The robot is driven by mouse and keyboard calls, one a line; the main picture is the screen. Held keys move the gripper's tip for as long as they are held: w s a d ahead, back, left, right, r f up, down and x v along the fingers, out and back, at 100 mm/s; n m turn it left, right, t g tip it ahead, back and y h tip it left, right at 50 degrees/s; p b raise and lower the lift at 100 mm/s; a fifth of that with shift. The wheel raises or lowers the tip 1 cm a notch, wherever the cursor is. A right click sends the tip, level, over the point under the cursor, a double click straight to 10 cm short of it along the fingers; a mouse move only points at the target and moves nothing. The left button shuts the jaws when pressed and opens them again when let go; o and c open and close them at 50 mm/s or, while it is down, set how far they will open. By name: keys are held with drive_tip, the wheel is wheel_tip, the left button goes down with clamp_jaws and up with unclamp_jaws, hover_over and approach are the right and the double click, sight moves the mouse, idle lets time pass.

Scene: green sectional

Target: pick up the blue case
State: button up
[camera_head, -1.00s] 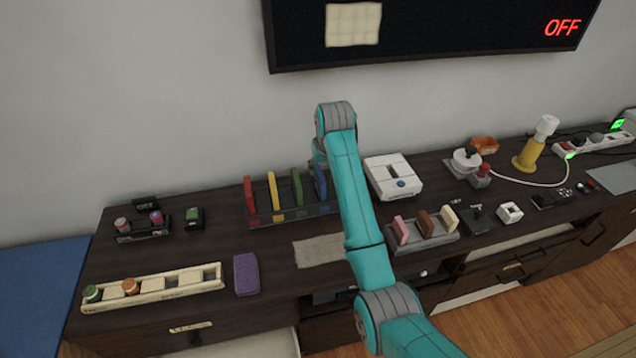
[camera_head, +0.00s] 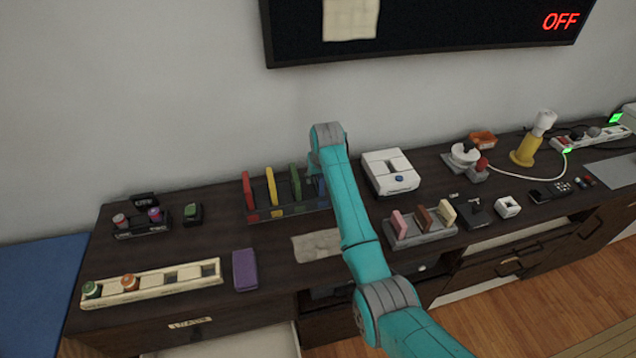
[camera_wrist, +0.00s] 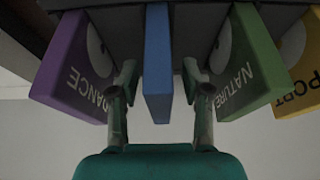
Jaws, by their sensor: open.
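The blue case (camera_wrist: 158,65) stands edge-on in the middle of the wrist view. My gripper (camera_wrist: 158,78) is open, with one finger on each side of the case's near edge and nothing clamped. A purple case (camera_wrist: 72,68) stands to its left and a green case (camera_wrist: 250,65) to its right, each close to a finger.
A yellow case (camera_wrist: 295,75) stands beyond the green one. The head view also shows a red case (camera_head: 249,191) in the rack. A white box (camera_head: 390,172) sits right of my arm, and a wall screen (camera_head: 430,35) hangs above. A loose purple block (camera_head: 245,270) lies in front.

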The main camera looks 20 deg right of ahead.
clamp_jaws()
